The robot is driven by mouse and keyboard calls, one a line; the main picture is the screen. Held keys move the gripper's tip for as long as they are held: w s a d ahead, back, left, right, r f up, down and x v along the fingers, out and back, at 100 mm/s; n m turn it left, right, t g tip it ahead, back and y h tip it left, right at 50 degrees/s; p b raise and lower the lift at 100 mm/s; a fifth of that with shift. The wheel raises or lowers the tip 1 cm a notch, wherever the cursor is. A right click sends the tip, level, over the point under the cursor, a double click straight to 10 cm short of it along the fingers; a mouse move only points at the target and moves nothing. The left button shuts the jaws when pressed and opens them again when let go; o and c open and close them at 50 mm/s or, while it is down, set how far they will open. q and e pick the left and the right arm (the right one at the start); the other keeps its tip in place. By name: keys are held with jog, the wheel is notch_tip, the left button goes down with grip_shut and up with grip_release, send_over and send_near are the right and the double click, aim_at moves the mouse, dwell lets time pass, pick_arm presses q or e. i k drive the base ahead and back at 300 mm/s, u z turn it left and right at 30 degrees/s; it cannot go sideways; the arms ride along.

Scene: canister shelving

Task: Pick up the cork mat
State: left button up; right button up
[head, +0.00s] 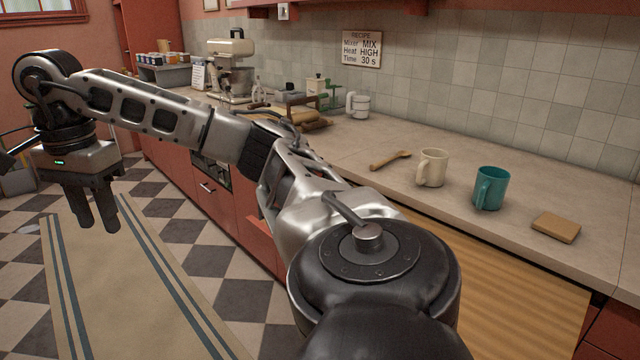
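The cork mat (556,227) is a small, tan, square slab lying flat on the pale countertop at the far right, near its front edge. Nothing lies on it. My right gripper (99,226) hangs at the far left of the view, pointing down above the floor. Its two dark fingers are apart with nothing between them. It is far from the cork mat, across the picture. My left gripper is not in view.
A teal mug (490,188) stands just left of the mat, then a cream mug (432,168) and a wooden spoon (390,160). A stand mixer (231,66) is farther back on the countertop (350,150). My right arm crosses in front of the counter.

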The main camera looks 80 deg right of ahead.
aim_at(564, 230)
jog(key=k, duration=2.35)
jog(key=z, duration=1.35)
jog(key=i, duration=1)
